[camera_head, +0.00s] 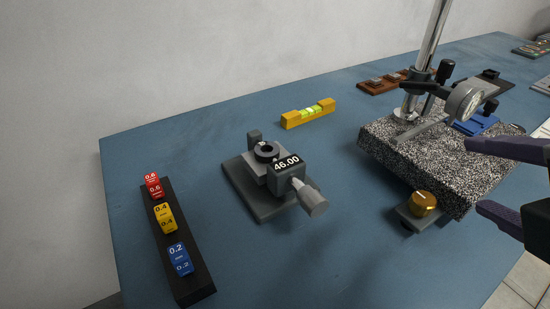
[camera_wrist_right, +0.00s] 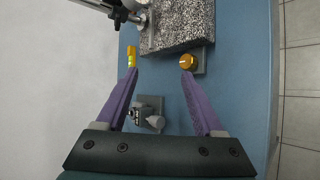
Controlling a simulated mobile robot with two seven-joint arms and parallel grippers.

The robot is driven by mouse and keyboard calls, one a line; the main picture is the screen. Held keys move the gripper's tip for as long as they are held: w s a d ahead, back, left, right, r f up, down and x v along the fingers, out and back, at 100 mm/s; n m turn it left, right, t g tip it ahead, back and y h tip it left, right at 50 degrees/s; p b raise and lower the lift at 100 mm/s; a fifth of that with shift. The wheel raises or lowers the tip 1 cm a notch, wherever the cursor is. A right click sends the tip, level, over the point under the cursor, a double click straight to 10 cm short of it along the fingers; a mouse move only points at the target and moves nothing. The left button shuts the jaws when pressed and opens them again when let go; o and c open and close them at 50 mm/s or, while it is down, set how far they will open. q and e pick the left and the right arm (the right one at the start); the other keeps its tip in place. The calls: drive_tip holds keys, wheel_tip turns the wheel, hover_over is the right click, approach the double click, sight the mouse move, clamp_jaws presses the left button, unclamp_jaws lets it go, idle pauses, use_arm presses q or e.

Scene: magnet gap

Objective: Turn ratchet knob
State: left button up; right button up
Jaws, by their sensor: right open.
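A grey measuring device (camera_head: 262,207) with a 46.00 readout stands mid-table, its ribbed grey knob (camera_head: 311,198) pointing to the front right. A round brass-coloured knob (camera_head: 423,202) sits on a small grey block (camera_head: 408,216) at the front of the speckled granite block. My right gripper (camera_head: 474,175) is open and empty, at the right beside the granite block. In the right wrist view, the brass knob (camera_wrist_right: 188,62) appears just beyond the right-hand fingertip, and the grey device (camera_wrist_right: 148,112) shows between the fingers (camera_wrist_right: 160,72). My left gripper is not in view.
The granite block (camera_head: 390,140) carries a chrome post (camera_head: 428,45) with a dial gauge (camera_head: 464,103). A yellow level (camera_head: 308,113) lies behind the device. A black rack (camera_head: 194,285) holds red, yellow and blue blocks at the left. The blue table's front middle is clear.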

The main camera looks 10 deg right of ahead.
drive_tip(key=w+a+f+n+t+y+b, duration=0.1)
drive_tip(key=a+f+n+t+y+b, duration=0.2)
drive_tip(key=n+b, duration=0.4)
drive_tip(key=w+a+f+n+t+b, duration=0.15)
drive_tip(key=f+n+b, duration=0.25)
drive_tip(key=n, duration=0.4)
drive_tip(key=n+t+y+b, duration=0.2)
drive_tip(key=n+y+b, duration=0.45)
drive_tip(key=n, duration=0.85)
approach(320, 210)
drive_tip(key=shift+w+d+b, duration=0.15)
drive_tip(key=shift+w+b, duration=0.25)
drive_tip(key=shift+w, duration=0.4)
drive_tip(key=shift+s+a+n+y, duration=0.1)
drive_tip(key=shift+a+n+y, duration=0.1)
drive_tip(key=shift+n+y, duration=0.1)
drive_tip(key=shift+w+a+r, duration=0.2)
drive_tip(key=shift+w, duration=0.35)
use_arm(q)
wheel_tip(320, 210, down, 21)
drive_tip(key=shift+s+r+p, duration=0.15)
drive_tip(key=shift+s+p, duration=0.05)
drive_tip(key=shift+p, duration=0.2)
use_arm(e)
drive_tip(key=x, duration=0.8)
drive_tip(key=shift+w+a+f, duration=0.2)
drive_tip(key=shift+w, duration=0.15)
drive_tip(key=shift+c, duration=0.4)
clamp_jaws()
